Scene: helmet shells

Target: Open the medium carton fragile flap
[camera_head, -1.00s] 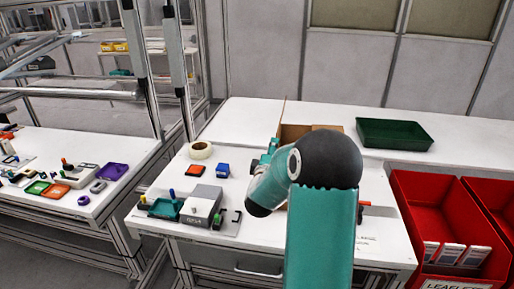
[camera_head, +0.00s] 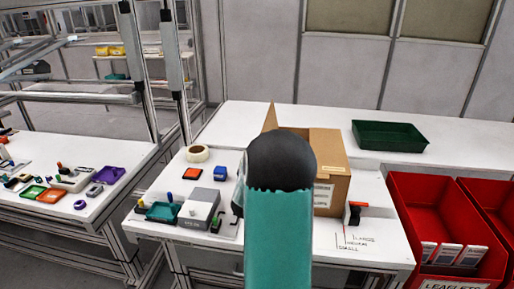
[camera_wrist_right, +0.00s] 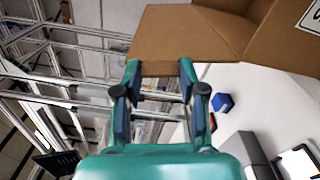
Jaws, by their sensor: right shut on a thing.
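The brown carton (camera_head: 331,174) stands on the white table in the head view, with a label on its front. My right arm covers its left part. A carton flap (camera_head: 270,117) sticks up at its left side. In the right wrist view the cardboard flap (camera_wrist_right: 165,50) reaches between the fingertips of my right gripper (camera_wrist_right: 160,82), which is shut on its edge. Part of the carton's inside shows beyond it. In the head view this gripper is hidden behind my arm. My left gripper is in neither view. I cannot read a fragile mark on the flap.
A tape roll (camera_head: 197,153), a blue block (camera_head: 220,173) and a grey box (camera_head: 199,207) lie left of the carton. An orange-and-black tool (camera_head: 353,213) is at its right front. A green tray (camera_head: 390,136) stands behind. Red bins (camera_head: 430,215) are at the right.

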